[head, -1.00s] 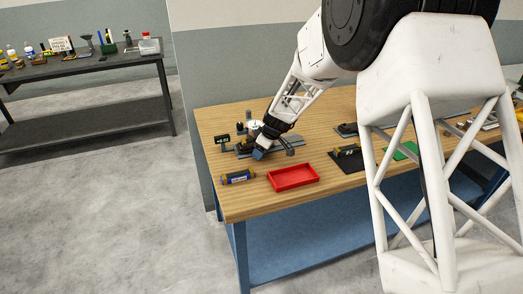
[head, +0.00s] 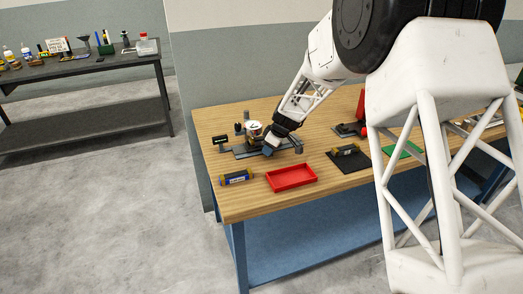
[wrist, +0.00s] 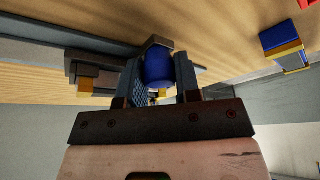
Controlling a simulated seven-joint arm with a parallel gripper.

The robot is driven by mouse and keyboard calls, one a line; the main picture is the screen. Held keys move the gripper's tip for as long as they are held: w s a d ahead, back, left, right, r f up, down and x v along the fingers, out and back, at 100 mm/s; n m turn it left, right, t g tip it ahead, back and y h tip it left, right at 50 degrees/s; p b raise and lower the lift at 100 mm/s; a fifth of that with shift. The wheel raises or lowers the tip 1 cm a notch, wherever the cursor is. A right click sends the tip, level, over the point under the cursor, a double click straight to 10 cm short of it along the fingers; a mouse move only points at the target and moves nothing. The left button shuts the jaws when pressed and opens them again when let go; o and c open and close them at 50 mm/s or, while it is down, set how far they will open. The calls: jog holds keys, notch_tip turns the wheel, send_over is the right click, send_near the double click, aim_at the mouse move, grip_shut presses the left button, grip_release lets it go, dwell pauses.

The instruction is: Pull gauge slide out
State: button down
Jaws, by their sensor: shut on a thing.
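The gauge (head: 240,152) is a dark grey strip with upright parts and a pale round piece, lying on the wooden table's left part. My gripper (head: 270,149) is at the gauge's near right side, pointing down. In the wrist view my gripper (wrist: 158,78) has its two fingers on either side of a blue knob (wrist: 158,64), shut on it. The knob is in front of a grey bracket on the gauge. I take it as the slide's handle. The slide's body is mostly hidden by my gripper, and how far it is out cannot be told.
An empty red tray (head: 268,178) and a blue-and-yellow block (head: 237,178) stand near the table's front edge. A black mat (head: 342,166) with a small block on it lies to the right. A grey upright block (head: 298,145) stands just right of my gripper.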

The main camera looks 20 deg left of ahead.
jog(key=w+d, duration=0.6)
jog(key=c, duration=0.8)
grip_release()
jog(key=shift+r, duration=0.1)
jog(key=shift+v, duration=3.85)
